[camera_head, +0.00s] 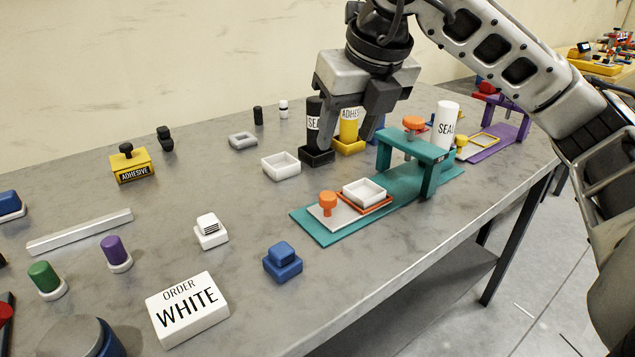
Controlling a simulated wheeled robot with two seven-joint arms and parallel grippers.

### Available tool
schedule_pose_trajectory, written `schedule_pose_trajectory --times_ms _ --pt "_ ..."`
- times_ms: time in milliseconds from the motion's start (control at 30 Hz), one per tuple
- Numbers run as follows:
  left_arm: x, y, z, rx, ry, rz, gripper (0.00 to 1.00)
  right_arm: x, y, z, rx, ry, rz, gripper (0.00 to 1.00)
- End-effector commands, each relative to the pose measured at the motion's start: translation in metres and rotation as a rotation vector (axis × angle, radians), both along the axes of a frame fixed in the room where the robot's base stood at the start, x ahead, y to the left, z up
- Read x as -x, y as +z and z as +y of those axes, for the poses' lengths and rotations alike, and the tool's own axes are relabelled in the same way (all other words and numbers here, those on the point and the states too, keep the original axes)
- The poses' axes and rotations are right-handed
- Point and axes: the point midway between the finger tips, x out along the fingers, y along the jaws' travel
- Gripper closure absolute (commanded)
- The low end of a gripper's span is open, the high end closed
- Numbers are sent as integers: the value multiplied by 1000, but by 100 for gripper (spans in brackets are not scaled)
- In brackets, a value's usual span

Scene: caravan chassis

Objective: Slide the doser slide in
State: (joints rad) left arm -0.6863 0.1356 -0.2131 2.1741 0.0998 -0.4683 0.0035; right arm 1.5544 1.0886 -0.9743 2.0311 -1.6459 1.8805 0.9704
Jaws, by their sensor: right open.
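The doser is a teal base (303,230) with a teal bridge (415,146) across it, on the table's right part. Its slide (347,216) is a pale plate with an upright orange knob (328,201) at the near-left end and an orange-rimmed place holding a white tray (364,192). The slide lies out in front of the bridge, on the base. My right gripper (347,140) is open, fingers down, above and behind the slide, in front of the black and yellow bottles. I cannot tell if it touches them. My left gripper is not in view.
A black bottle (314,125) and a yellow adhesive bottle (349,126) stand behind the slide. A white sealant bottle (445,124) stands by the bridge.

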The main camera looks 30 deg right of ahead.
Motion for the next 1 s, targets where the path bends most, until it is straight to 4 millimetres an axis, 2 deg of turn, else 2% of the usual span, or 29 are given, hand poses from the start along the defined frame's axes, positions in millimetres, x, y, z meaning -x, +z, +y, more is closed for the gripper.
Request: schedule_pose_trajectory --times_ms 67,167,700,800,1000 --pt "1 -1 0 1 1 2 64 0 0 -7 17 -26 -8 50" --pt "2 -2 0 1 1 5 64 -4 -9 -8 21 -30 -5 50" --pt "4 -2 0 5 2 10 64 -46 -112 -12 17 -23 -4 50" --pt "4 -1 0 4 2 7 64 -52 -126 -13 18 -22 -4 50" --pt "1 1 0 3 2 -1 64 -59 -141 -13 16 -21 -8 50"
